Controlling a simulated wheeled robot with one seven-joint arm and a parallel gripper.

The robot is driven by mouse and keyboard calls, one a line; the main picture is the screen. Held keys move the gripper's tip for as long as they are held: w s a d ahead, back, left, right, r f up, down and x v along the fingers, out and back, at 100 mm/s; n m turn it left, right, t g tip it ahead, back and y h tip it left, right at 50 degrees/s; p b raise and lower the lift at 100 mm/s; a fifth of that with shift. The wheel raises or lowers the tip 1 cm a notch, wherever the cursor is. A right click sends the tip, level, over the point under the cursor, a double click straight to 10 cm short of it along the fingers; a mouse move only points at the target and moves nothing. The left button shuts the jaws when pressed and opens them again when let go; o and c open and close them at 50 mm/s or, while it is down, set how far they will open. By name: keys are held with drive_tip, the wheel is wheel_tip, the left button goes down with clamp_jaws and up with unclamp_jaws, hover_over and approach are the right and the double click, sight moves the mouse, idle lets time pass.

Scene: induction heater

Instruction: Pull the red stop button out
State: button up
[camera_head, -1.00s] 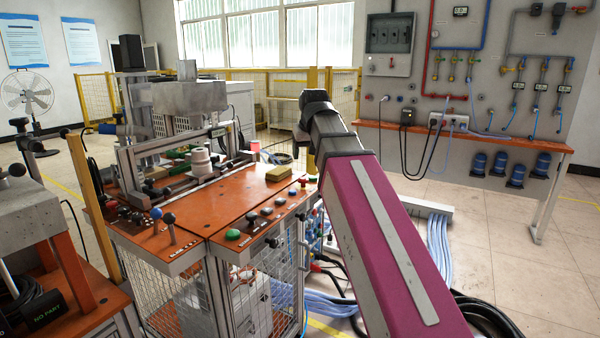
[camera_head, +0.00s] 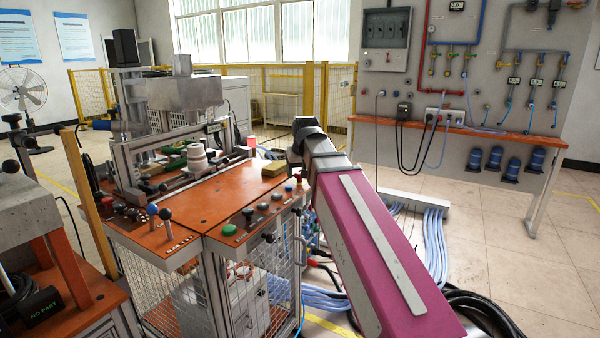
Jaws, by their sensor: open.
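The orange-topped control bench (camera_head: 205,200) of the heater stands left of centre. A row of buttons runs along its right front edge, from a green button (camera_head: 229,230) to a small reddish button (camera_head: 299,178) at the far end, which looks like the red stop button. It is tiny here, and I cannot tell whether it is pushed in or out. My magenta arm reaches in from the lower right, its dark far joint just right of and beyond that button. My gripper does not show; the arm's end is hidden behind its own links.
Lever knobs, one blue (camera_head: 152,210), stand on the bench's front left. A yellowish block (camera_head: 274,169) lies near its back right. Cables (camera_head: 436,240) run over the floor to the right. A wall bench (camera_head: 470,142) stands behind; the floor before it is mostly clear.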

drive_tip(key=shift+f, duration=0.1)
drive_tip(key=c, duration=1.2)
drive_tip(key=shift+w+r, duration=0.1)
drive_tip(key=shift+r, duration=0.55)
clamp_jaws()
drive_tip(key=o, duration=1.2)
unclamp_jaws()
drive_tip(key=a+v, duration=0.1)
drive_tip(key=v, duration=0.9)
drive_tip(key=shift+s+d+r, duration=0.25)
drive_tip(key=shift+d+r, duration=0.15)
drive_tip(key=shift+d, duration=0.05)
